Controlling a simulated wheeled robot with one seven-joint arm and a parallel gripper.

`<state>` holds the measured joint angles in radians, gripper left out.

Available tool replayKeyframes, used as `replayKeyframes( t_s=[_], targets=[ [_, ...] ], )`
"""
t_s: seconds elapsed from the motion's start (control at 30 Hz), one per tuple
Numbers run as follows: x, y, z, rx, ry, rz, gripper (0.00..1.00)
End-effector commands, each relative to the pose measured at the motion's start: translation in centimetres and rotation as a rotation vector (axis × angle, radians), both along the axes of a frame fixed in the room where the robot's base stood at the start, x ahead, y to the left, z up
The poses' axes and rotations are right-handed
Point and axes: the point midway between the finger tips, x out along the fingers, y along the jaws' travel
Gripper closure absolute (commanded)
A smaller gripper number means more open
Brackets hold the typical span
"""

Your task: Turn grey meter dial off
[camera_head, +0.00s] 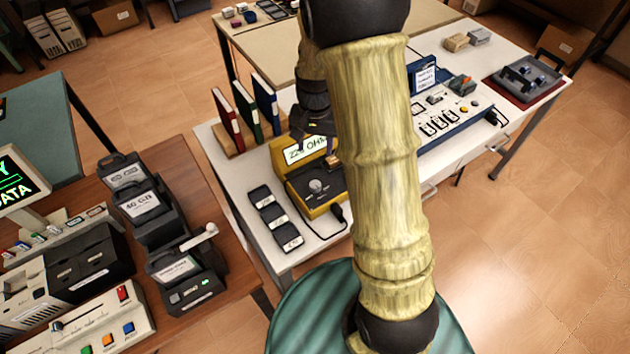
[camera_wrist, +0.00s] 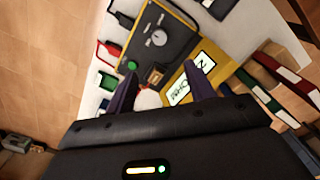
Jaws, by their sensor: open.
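The meter is a yellow box (camera_head: 323,210) with a black panel and a lit display (camera_head: 305,150) that reads in ohms. It stands on the white table. Its grey dial (camera_head: 317,186) sits on the black panel; in the wrist view the dial (camera_wrist: 158,38) shows with a light pointer mark, beyond my fingertips. My gripper (camera_wrist: 160,76) is open above the meter, its two dark fingers apart with nothing held. In the head view my gripper (camera_head: 315,150) is over the display side, behind the dial. My arm hides part of the meter's right side.
Red, green and blue binders (camera_head: 248,112) stand left of the meter. Several black-and-white blocks (camera_head: 272,215) lie along the table's left front. A black cable (camera_head: 337,212) leaves the meter's front. A blue and white device (camera_head: 440,120) stands to the right.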

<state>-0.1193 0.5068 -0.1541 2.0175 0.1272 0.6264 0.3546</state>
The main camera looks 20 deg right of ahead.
Motion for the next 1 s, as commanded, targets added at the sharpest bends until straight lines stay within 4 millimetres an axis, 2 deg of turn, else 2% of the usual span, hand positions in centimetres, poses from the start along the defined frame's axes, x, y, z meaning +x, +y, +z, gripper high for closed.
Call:
replayKeyframes(
  t_s=[0.5, 1.0],
  targets=[
    [-0.2, 0.0, -8.1, 0.0, 0.005, -0.001, 0.46],
    [-0.1, 0.0, -15.1, 0.0, 0.003, 0.001, 0.46]
  ],
)
